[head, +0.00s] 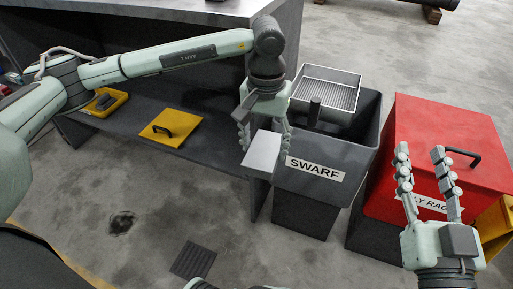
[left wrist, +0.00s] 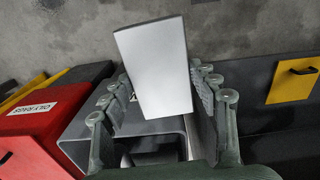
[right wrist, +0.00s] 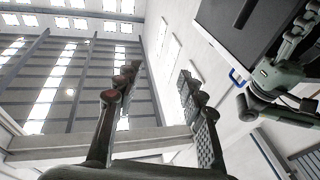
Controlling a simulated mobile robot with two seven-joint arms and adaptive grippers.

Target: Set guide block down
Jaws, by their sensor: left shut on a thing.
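The guide block, a plain light grey rectangular block (head: 262,153), is held between the fingers of my left gripper (head: 264,138). It hangs in front of the left front corner of the grey SWARF bin. In the left wrist view the block (left wrist: 155,65) sticks out beyond the fingers, slightly tilted, with one broad face toward the camera. Whether it touches the bin is hard to tell. My right gripper (head: 420,153) is open and empty, fingers up, in front of the red bin. The right wrist view shows nothing between its fingers (right wrist: 158,72).
The grey SWARF bin (head: 349,160) holds a ribbed metal tray (head: 333,83) at its top. A red bin (head: 450,135) with a black-handled lid stands to its right. Floor at front left is mostly clear.

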